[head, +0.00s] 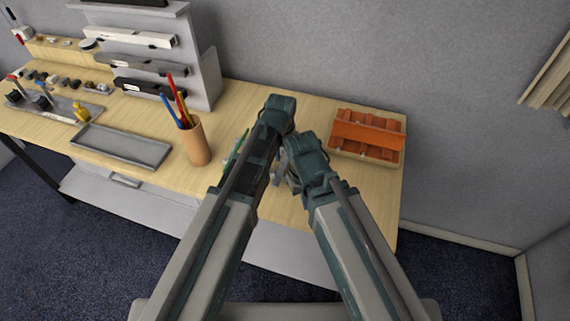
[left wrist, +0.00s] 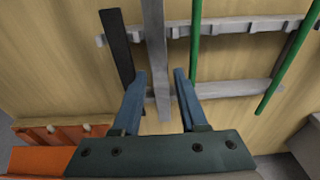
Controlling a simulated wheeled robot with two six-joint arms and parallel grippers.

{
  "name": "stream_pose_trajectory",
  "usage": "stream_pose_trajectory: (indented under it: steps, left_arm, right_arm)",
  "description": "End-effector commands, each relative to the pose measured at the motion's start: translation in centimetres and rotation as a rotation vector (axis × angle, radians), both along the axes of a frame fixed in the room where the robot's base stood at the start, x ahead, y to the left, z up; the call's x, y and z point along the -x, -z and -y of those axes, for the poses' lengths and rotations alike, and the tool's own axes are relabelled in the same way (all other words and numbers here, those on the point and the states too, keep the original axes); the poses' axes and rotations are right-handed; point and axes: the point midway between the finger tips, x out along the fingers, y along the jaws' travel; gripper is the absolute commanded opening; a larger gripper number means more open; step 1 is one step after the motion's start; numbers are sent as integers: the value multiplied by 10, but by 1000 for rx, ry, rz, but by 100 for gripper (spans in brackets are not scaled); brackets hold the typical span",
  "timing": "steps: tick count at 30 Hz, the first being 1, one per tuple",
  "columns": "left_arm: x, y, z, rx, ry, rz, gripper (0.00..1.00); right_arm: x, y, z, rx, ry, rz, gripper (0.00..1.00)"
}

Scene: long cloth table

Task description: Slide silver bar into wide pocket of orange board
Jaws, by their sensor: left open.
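The silver bar (left wrist: 155,40) lies lengthwise over a grey rack in the left wrist view, its near end between my left gripper's fingers in the picture. My left gripper (left wrist: 160,72) is open, with a finger on either side of the bar and a visible gap to each. In the head view my left wrist (head: 280,108) hides its fingers and the bar. My right gripper (head: 281,178) is close beside and lower, mostly covered by its own wrist. The orange board (head: 368,130) sits in a pale tray at the table's right end; its pockets are too small to compare.
The grey rack (left wrist: 240,27) also holds a black bar (left wrist: 117,45) and green bars (left wrist: 195,35). A pencil cup (head: 196,143), an empty grey tray (head: 120,147) and a shelf stand to the left. Bare table lies around the orange board's tray.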

Motion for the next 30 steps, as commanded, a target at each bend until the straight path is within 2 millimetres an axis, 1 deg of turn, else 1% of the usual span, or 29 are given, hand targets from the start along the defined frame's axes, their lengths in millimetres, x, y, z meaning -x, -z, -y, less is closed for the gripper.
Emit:
stream_pose_trajectory:
  steps: [1, 2, 6, 8, 9, 22, 26, 30]
  left_arm:
    - [0, -1, 0, 0, 0, 0, 42]
    - [0, -1, 0, 0, 0, 0, 39]
    - [0, -1, 0, 0, 0, 0, 14]
    - [0, -1, 0, 0, 0, 0, 3]
    - [0, -1, 0, 0, 0, 0, 0]
    - [0, -2, 0, 0, 0, 0, 0]
    - [0, -7, -1, 0, 0, 0, 0]
    - [-1, -17, -2, 0, -1, 0, 0]
  right_arm:
    - [0, -1, 0, 0, 0, 0, 0]
    - [0, -1, 0, 0, 0, 0, 0]
    - [0, -1, 0, 0, 0, 0, 0]
    - [0, -1, 0, 0, 0, 0, 0]
    - [0, -1, 0, 0, 0, 0, 0]
    - [0, -2, 0, 0, 0, 0, 0]
    - [0, -7, 0, 0, 0, 0, 0]
    - [0, -17, 0, 0, 0, 0, 0]
